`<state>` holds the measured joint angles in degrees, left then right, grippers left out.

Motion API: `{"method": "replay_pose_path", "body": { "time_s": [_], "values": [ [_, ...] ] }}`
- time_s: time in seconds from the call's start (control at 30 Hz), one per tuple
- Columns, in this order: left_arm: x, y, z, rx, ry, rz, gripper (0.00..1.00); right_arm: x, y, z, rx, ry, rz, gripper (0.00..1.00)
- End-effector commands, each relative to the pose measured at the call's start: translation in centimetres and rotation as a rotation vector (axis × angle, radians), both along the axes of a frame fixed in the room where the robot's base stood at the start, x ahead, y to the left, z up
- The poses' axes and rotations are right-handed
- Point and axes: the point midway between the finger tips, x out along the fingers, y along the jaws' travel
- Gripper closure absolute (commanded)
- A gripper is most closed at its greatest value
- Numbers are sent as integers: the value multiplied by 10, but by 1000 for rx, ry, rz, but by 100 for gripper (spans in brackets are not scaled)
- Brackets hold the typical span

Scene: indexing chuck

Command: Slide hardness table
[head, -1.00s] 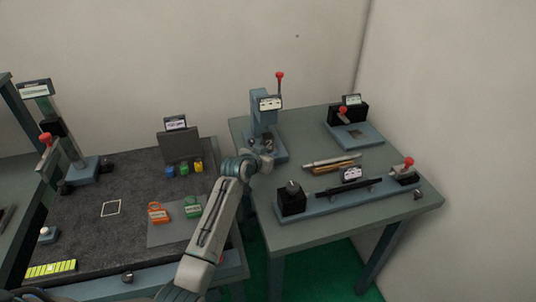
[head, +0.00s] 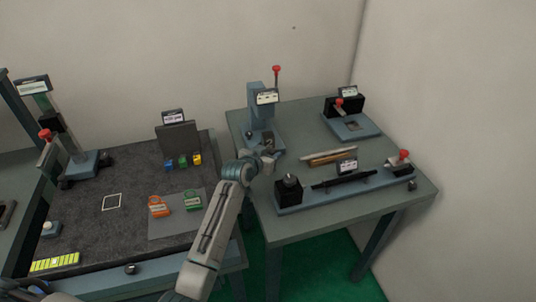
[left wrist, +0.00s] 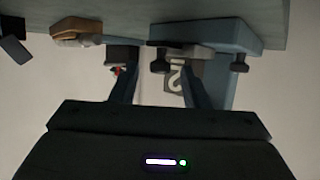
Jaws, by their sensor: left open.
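The blue-grey hardness tester (head: 256,108) with a red-knobbed lever and a small display stands at the back left of the right table. My left gripper (head: 268,153) is at the front of its base, partly covering the base and the sliding part there. In the left wrist view the scene appears upside down. The blue-grey base (left wrist: 215,35) shows there with two dark knobs, and a plate marked "2" lies behind. The left gripper (left wrist: 155,68) is open, with one dark knob (left wrist: 159,66) appearing between its fingers; contact cannot be told. My right gripper is not in view.
On the right table, rods (head: 331,157) lie right of my gripper, a long fixture (head: 345,186) is in front, and a black-headed device (head: 352,124) stands at the back right. The left bench (head: 90,225) holds orange and green items. A gap separates bench and table.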

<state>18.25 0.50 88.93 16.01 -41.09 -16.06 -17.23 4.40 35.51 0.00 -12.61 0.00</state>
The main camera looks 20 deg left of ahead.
Motion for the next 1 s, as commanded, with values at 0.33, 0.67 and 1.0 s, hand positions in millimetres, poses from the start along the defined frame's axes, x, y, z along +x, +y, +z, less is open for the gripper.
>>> {"method": "replay_pose_path", "body": {
  "time_s": [0.33,0.67,1.0],
  "values": [
    [-32,6,10,1,-1,0,58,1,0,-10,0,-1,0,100],
    [-83,17,33,2,0,0,58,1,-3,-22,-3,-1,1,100],
    [-99,19,41,0,0,0,58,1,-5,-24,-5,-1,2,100]
  ]
}}
